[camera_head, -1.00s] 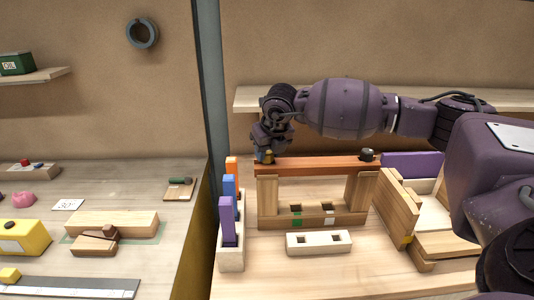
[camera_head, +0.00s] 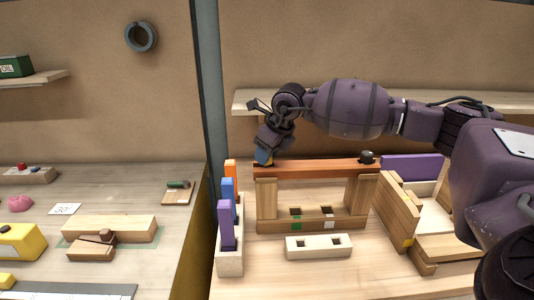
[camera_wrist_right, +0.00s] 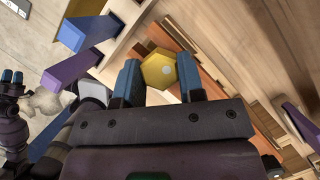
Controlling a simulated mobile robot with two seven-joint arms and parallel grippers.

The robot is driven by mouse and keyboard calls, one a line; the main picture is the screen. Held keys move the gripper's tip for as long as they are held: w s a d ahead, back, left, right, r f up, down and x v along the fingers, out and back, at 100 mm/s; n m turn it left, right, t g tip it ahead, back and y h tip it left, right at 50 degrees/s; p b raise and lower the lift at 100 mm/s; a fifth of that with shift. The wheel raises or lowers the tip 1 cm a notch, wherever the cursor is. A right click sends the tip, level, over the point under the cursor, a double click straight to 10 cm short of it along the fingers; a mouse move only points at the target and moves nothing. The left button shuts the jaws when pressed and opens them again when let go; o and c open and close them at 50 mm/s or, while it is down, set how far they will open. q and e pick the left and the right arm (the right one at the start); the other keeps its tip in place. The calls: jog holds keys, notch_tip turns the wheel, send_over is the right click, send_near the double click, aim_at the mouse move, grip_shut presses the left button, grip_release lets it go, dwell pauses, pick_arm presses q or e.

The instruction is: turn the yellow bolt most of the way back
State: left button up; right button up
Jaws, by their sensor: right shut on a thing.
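The yellow bolt (camera_wrist_right: 159,69) shows in the right wrist view as a hexagonal head between the two blue fingers of my right gripper (camera_wrist_right: 160,80). My right gripper is shut on it. In the head view, the right gripper (camera_head: 264,157) is at the left end of the reddish-brown beam (camera_head: 315,168), and the fingers mostly hide the bolt. The beam lies across two wooden posts. A dark knob (camera_head: 367,157) sits on its right end. My left gripper is not clearly seen in the head view.
A pale holder (camera_head: 230,262) with orange, blue and purple upright pieces stands close left of the frame. A pale block with two holes (camera_head: 318,246) lies in front. Wooden boards (camera_head: 397,210) stand at right. A shelf (camera_head: 400,105) runs behind the arm.

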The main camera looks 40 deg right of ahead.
jog(key=n+y, duration=0.1)
jog(key=n, duration=0.1)
jog(key=n+g+b, duration=0.1)
jog(key=n, duration=0.2)
jog(key=shift+w+d+r+n+y, duration=0.1)
jog(key=shift+r+n+y, duration=0.1)
jog(key=shift+n+y, duration=0.15)
jog(key=o, duration=0.9)
jog(key=shift+c, duration=0.2)
jog(key=shift+o, duration=1.2)
jog(key=v, duration=1.2)
